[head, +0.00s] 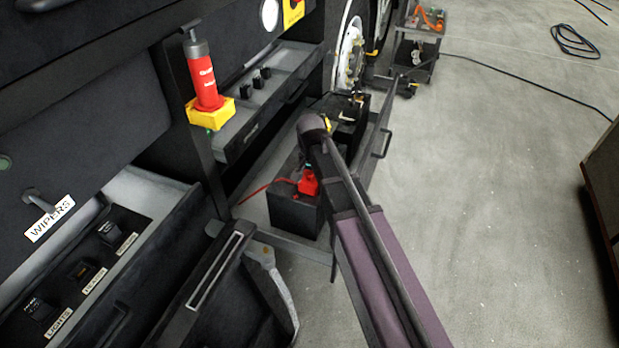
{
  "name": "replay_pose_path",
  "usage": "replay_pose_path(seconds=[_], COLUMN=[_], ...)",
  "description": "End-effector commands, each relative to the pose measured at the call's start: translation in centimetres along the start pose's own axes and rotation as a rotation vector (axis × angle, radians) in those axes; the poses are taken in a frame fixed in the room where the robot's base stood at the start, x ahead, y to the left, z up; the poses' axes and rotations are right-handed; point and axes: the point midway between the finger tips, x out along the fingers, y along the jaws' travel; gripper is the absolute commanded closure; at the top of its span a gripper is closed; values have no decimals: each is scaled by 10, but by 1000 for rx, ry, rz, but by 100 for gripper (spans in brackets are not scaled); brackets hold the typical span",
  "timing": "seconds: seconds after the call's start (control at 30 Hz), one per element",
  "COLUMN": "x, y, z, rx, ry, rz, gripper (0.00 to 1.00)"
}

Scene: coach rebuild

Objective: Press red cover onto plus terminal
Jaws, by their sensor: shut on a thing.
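The red cover (308,186) is at the top of a black battery (292,212) in the low bay at the centre of the head view. My gripper (309,171) is at the red cover, shut on it, but mostly hidden behind my own arm. The plus terminal is hidden from this view. I cannot tell whether the cover touches the terminal or is held just above it. A red cable (258,191) runs from the left towards the battery.
A second black battery (350,112) stands behind. An open drawer (262,112) and a red cylinder in a yellow holder (206,90) are to the left. A switch panel (85,262) is at lower left.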

Motion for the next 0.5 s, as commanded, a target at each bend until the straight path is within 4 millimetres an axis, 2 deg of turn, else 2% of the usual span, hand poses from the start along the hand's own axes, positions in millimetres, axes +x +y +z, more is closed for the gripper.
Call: replay_pose_path(seconds=[0.43,0.47,0.5], x=[2,2,2], y=[0,0,0], z=[0,0,0], rx=[0,0,0], ry=[0,0,0], rz=[0,0,0], gripper=[59,10,0])
